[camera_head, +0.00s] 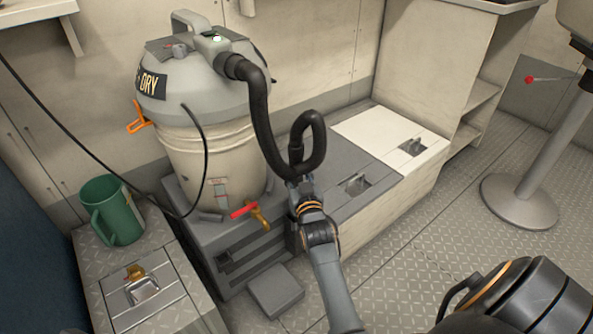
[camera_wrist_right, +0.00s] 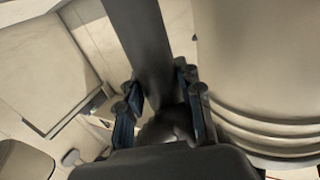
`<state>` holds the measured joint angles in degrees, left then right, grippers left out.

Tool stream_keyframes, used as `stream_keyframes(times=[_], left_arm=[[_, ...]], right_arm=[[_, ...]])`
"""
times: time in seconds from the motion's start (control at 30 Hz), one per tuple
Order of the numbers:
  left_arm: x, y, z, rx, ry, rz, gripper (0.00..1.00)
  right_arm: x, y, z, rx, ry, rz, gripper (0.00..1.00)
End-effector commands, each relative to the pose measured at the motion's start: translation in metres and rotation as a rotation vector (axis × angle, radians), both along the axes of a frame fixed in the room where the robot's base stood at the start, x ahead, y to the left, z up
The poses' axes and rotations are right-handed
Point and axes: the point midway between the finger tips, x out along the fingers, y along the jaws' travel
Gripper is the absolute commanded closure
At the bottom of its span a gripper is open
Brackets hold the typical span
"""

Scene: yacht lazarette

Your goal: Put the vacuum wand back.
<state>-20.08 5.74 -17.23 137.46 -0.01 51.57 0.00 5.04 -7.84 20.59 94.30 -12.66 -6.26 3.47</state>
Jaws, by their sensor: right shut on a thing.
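The vacuum (camera_head: 205,155) is a cream drum with a grey domed lid and a "DRY" label, standing on a grey locker top. Its black hose (camera_head: 258,105) runs from the lid down to my right gripper (camera_head: 300,187), with a loop standing above the gripper. In the right wrist view, my right gripper (camera_wrist_right: 165,105) is shut on a dark tube, the vacuum wand (camera_wrist_right: 143,45). The wand is hard to tell from the hose in the head view, and its lower end is hidden. My left gripper is not in view.
A green mug (camera_head: 121,222) stands on a low locker at left. A red-handled brass valve (camera_head: 258,215) is at the drum's foot. A white hatch (camera_head: 385,130) lies right of the grey top. A grey block (camera_head: 275,290) lies below.

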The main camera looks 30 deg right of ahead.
Motion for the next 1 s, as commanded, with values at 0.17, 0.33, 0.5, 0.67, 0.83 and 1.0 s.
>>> stream_keyframes(times=[0.17,0.33,0.5,0.67,0.83,1.0], left_arm=[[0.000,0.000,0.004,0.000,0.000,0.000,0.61],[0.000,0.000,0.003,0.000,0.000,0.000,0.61],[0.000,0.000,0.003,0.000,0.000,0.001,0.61],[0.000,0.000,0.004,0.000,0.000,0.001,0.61],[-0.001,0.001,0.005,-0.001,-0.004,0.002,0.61],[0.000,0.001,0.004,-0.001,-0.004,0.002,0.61]], right_arm=[[0.000,0.000,0.002,0.000,-0.003,0.000,0.96],[0.000,0.000,0.001,-0.001,-0.004,0.000,0.96],[0.000,0.000,0.001,-0.001,-0.004,0.000,0.44],[0.000,0.000,0.001,-0.001,-0.002,0.000,0.38],[0.000,0.000,-0.001,0.001,0.002,0.000,0.38],[0.000,0.000,0.016,-0.001,-0.003,0.000,0.38]])
